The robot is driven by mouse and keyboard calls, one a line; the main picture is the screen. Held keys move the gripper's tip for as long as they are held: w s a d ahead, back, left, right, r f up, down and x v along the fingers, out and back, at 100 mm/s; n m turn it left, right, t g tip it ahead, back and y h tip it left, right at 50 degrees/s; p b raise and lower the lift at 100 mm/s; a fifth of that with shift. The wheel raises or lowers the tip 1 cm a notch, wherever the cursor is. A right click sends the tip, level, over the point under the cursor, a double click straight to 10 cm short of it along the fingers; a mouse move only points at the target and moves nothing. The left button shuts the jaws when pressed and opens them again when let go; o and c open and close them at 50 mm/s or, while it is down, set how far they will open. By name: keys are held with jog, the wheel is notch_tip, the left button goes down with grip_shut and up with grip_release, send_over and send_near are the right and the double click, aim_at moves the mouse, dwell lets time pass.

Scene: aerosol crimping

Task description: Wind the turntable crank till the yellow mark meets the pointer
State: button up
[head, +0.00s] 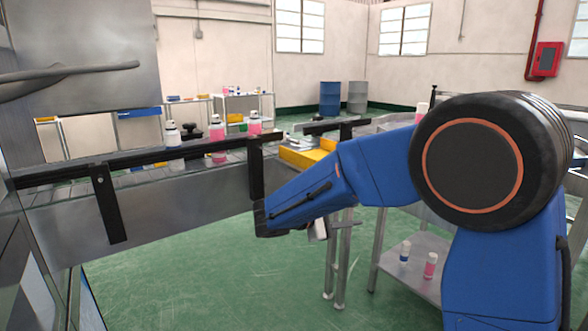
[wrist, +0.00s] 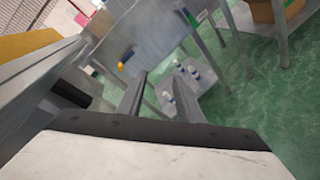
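My gripper (wrist: 160,82) points into the room in the wrist view, its two grey fingers apart with nothing between them. In the head view my gripper (head: 318,229) hangs at the end of my blue arm, in front of the conveyor and above the green floor. I cannot make out the turntable, its crank, the yellow mark or the pointer for sure in either view. A black knob-like part (head: 191,132) stands among the cans on the conveyor; I cannot tell what it is. A small yellow round thing (wrist: 121,66) shows beyond the fingers in the wrist view.
A conveyor with a black rail (head: 110,158) runs along the left, bearing a white can (head: 173,138) and pink cans (head: 217,138). A low shelf (head: 405,277) holds two small cans.

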jog(key=s+d+f+m+g+y, duration=0.2)
jog(key=s+d+m+g+y, duration=0.35)
jog(key=s+d, duration=1.1)
jog(key=s+a+f+m+t+y, duration=0.1)
jog(key=s+m+y, duration=0.3)
jog(key=s, duration=0.5)
jog(key=s+a+f+m+t+y, duration=0.2)
jog(key=s+f+m+y, duration=0.1)
jog(key=s, duration=0.7)
jog(key=shift+s+a+f+m+y, duration=0.2)
jog(key=shift+s+a+m+y, duration=0.15)
jog(key=shift+m+y, duration=0.3)
